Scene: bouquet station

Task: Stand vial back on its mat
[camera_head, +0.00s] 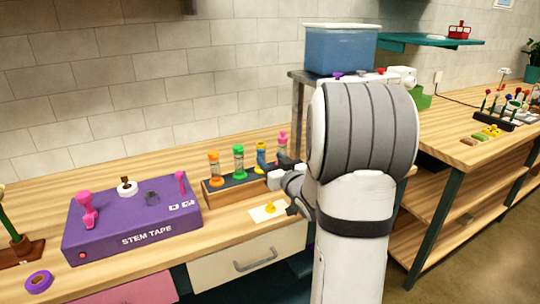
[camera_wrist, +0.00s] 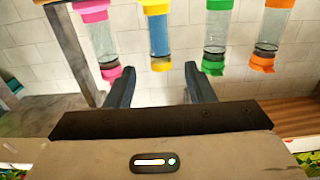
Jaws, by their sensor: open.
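Orange (camera_head: 214,168), green (camera_head: 238,160), yellow-capped (camera_head: 261,155) and pink-capped (camera_head: 282,143) vials stand in a row in a black-topped wooden rack (camera_head: 228,194). The yellow one looks blue inside. A white mat (camera_head: 257,215) with a small yellow shape on it lies in front of the rack; I cannot tell if that shape is printed or loose. My gripper (camera_head: 281,183) is close in front of the rack's right end. In the wrist view my gripper (camera_wrist: 163,86) is open and empty, and the yellow-capped vial (camera_wrist: 159,36) shows beyond the gap between its fingers.
A purple stem tape box (camera_head: 132,222) stands left of the rack. A purple tape roll (camera_head: 39,282) lies at the front left. A blue tub (camera_head: 340,50) stands on a raised shelf behind my arm. My arm hides the counter to the right.

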